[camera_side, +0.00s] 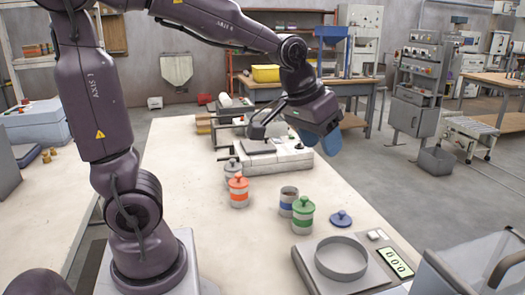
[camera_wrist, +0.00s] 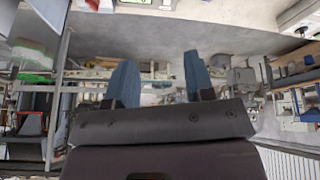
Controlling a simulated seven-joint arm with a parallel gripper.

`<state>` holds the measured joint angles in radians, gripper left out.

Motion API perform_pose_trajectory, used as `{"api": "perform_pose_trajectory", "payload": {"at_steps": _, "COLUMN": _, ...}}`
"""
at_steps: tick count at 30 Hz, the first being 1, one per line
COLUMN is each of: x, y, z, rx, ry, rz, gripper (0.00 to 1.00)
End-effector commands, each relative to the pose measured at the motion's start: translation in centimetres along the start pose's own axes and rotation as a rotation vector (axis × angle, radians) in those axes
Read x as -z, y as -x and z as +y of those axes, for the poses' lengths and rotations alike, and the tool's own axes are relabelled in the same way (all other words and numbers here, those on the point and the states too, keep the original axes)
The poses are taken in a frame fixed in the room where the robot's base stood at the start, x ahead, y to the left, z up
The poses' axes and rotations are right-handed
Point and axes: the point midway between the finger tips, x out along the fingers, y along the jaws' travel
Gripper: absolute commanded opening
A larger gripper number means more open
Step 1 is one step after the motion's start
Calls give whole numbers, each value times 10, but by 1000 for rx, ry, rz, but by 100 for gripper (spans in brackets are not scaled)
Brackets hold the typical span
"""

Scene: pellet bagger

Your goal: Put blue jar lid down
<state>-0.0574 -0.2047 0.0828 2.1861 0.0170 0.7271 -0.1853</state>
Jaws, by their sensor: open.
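The blue jar lid (camera_side: 341,218) lies on the pale worktop, knob up, to the right of the green-lidded jar (camera_side: 303,217). A lidless jar with a blue band (camera_side: 288,203) stands just behind and left of the green-lidded jar. My gripper (camera_side: 325,143) is well above and behind the lid in the side view, apart from it. Its blue fingers are apart and empty in the wrist view (camera_wrist: 158,76). I cannot make out the lid in the wrist view.
An orange-lidded jar (camera_side: 238,193) and a grey-lidded jar (camera_side: 232,172) stand further left. A scale with a round ring (camera_side: 341,260) and a clear bin (camera_side: 480,268) are at the front right. A sealer-like machine (camera_side: 275,158) sits behind.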

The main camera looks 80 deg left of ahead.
Motion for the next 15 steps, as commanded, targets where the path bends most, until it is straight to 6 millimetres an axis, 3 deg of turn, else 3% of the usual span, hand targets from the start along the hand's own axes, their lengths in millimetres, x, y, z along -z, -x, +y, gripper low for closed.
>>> {"api": "perform_pose_trajectory", "payload": {"at_steps": 1, "x": -19, "y": 19, "z": 5, "rx": -20, "ry": -51, "rz": 17, "gripper": 49}}
{"api": "perform_pose_trajectory", "payload": {"at_steps": 6, "x": -76, "y": 52, "z": 11, "rx": -53, "ry": -199, "rz": 37, "gripper": 49}}
{"api": "perform_pose_trajectory", "payload": {"at_steps": 10, "x": -104, "y": 62, "z": 10, "rx": -62, "ry": -272, "rz": 50, "gripper": 49}}
{"api": "perform_pose_trajectory", "payload": {"at_steps": 15, "x": -117, "y": 64, "z": 10, "rx": -64, "ry": -306, "rz": 52, "gripper": 49}}
